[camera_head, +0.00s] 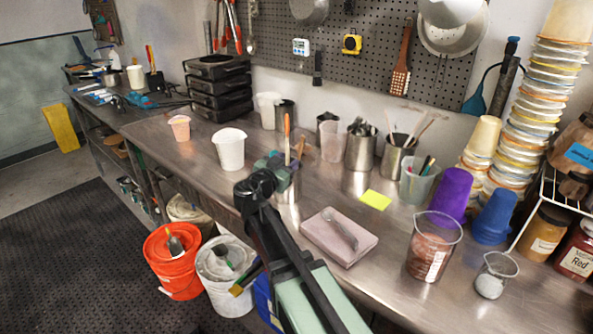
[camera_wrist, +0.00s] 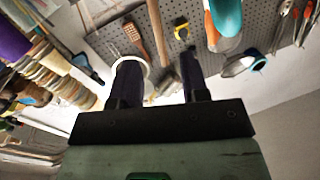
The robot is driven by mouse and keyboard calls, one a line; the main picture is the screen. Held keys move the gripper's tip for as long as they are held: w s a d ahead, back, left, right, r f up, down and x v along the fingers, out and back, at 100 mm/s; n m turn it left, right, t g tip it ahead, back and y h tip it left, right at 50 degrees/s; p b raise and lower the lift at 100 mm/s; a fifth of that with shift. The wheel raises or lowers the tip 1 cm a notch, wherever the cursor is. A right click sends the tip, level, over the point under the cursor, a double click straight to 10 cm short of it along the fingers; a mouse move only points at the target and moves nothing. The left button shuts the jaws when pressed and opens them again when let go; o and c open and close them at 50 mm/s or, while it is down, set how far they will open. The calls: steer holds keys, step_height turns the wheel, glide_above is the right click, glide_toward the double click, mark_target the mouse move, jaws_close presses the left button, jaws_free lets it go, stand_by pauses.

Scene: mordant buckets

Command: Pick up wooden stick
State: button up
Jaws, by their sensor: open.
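A wooden stick (camera_head: 301,147) stands nearly upright in a metal cup (camera_head: 287,188) on the steel workbench. An orange-handled tool (camera_head: 287,126) stands close beside it, on the left. My gripper (camera_head: 282,168) is at the cup and hides part of its upper area. In the wrist view my gripper (camera_wrist: 159,62) is open, with its two dark fingers apart. The wooden stick (camera_wrist: 156,28) appears there in the gap between the fingertips, reaching to the top edge. The orange and teal handle (camera_wrist: 224,25) is to the right. I cannot tell whether the fingers touch the stick.
A white tub (camera_head: 230,150) is left of the cup. Metal canisters (camera_head: 361,148) with tools stand behind to the right. A pinkish block (camera_head: 338,238) with a spoon-like tool and a beaker (camera_head: 434,246) are at the right. A pegboard (camera_head: 370,45) hangs behind. Buckets (camera_head: 172,260) stand on the floor.

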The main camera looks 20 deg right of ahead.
mark_target(299, 152)
steer(key=x, duration=1)
steer(key=shift+f, duration=0.1)
jaws_close()
